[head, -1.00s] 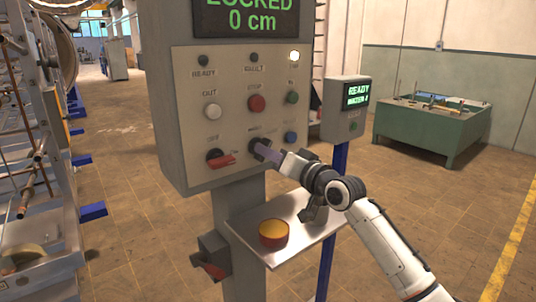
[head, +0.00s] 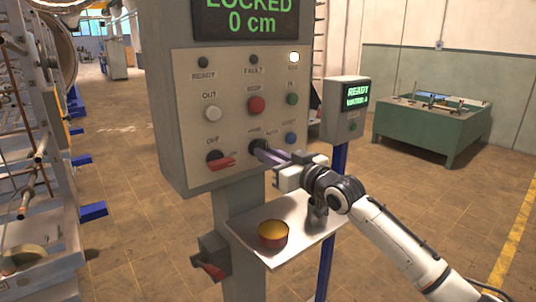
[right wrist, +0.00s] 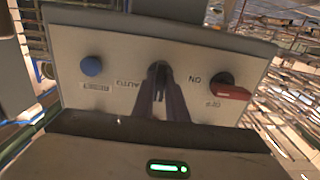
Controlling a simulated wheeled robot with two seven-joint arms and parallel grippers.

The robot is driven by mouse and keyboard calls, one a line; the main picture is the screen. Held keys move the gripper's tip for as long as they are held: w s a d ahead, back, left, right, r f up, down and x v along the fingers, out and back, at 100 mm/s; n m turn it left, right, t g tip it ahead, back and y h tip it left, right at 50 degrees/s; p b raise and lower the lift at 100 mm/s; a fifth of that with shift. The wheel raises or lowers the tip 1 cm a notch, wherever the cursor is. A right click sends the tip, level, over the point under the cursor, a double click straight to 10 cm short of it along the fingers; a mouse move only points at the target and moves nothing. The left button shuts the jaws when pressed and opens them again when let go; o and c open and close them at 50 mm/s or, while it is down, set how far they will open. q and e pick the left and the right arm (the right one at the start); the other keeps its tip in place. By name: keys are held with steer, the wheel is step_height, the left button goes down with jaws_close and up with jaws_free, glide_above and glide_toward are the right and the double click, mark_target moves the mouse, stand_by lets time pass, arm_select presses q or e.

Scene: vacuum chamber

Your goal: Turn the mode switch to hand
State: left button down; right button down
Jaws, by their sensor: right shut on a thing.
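The mode switch (head: 256,146) is a dark round knob at the lower middle of the grey control panel (head: 232,132), with a HAND label above it and AUTO to its right. My right gripper (head: 264,153) has its long dark fingers closed on this knob. In the right wrist view the fingers (right wrist: 160,96) meet at the mode switch (right wrist: 158,70), next to the AUTO label. The fingers hide most of the knob, so I cannot tell which way it points. My left gripper is not in view.
A red-handled switch (head: 220,162) sits left of the mode switch, and a blue button (head: 291,138) to its right. Red (head: 256,104), green (head: 292,99) and white (head: 212,113) buttons are above. A shelf (head: 310,226) with a yellow-topped red object (head: 273,234) is below my right arm.

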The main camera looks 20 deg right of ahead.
stand_by(0.3)
steer(key=c, duration=1.8)
jaws_free()
steer(key=shift+o, duration=0.2)
steer(key=b+v, duration=0.1)
steer(key=v, duration=0.9)
steer(key=shift+s, duration=0.2)
